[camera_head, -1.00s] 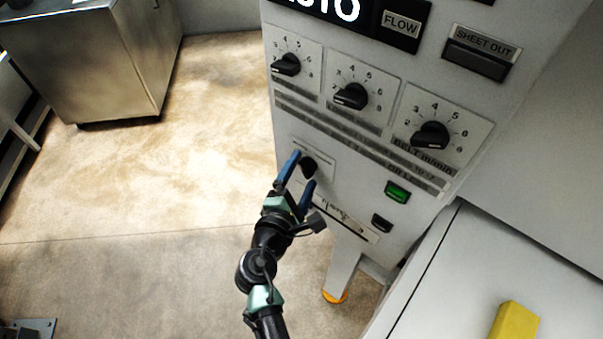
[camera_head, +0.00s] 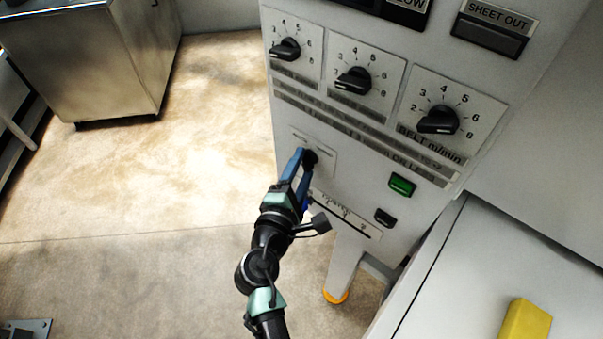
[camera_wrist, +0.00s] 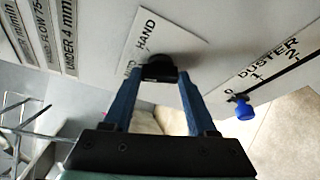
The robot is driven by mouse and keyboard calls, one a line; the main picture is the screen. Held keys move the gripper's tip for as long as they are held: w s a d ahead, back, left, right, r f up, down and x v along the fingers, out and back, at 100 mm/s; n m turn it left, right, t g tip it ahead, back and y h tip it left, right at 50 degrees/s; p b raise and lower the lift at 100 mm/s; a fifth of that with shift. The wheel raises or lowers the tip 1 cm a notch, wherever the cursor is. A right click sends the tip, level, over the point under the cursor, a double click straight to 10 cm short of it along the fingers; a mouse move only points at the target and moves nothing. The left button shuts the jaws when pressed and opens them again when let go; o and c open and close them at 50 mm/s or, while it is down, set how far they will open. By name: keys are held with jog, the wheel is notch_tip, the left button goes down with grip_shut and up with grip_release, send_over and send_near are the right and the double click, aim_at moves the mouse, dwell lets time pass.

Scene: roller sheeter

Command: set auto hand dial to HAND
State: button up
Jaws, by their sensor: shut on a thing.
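The auto hand dial (camera_head: 311,157) is a small black knob on a light plate on the lower left of the machine's panel. In the wrist view the dial (camera_wrist: 157,69) sits between the tips of the two blue fingers, with the word HAND printed on the plate (camera_wrist: 147,38) beyond it. A second word at the plate's lower left is partly hidden. My gripper (camera_head: 304,160) is shut on the dial; it also shows in the wrist view (camera_wrist: 155,80). The dial's pointer direction is hard to tell.
Three numbered dials, one marked BELT m/min (camera_head: 438,121), sit above. A green button (camera_head: 402,185) and a black switch (camera_head: 384,217) are to the right. A DUSTER slider with a blue knob (camera_wrist: 241,107) is close by. A yellow block (camera_head: 526,322) lies lower right.

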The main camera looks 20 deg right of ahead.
jog(key=f+m+b, duration=0.1)
jog(key=m+b, duration=0.1)
jog(key=b, duration=0.3)
jog(key=shift+f+t, duration=0.15)
jog(key=shift+t, duration=0.25)
jog(key=m+t+h+b, duration=0.1)
jog(key=m+b, duration=0.2)
jog(key=b, duration=0.4)
jog(key=m+h+b, duration=0.1)
jog(key=m+b, duration=0.2)
jog(key=b, duration=0.5)
jog(key=shift+t, duration=0.4)
jog(key=m+b, duration=0.1)
jog(key=b, duration=0.1)
jog(key=shift+m+h+b, duration=0.3)
jog(key=shift+m, duration=0.1)
jog(key=shift+r+b, duration=0.25)
jog(key=shift+b, duration=0.1)
jog(key=shift+m, duration=0.3)
jog(key=o, duration=1.4)
jog(key=shift+c, duration=0.2)
jog(key=shift+a, duration=0.15)
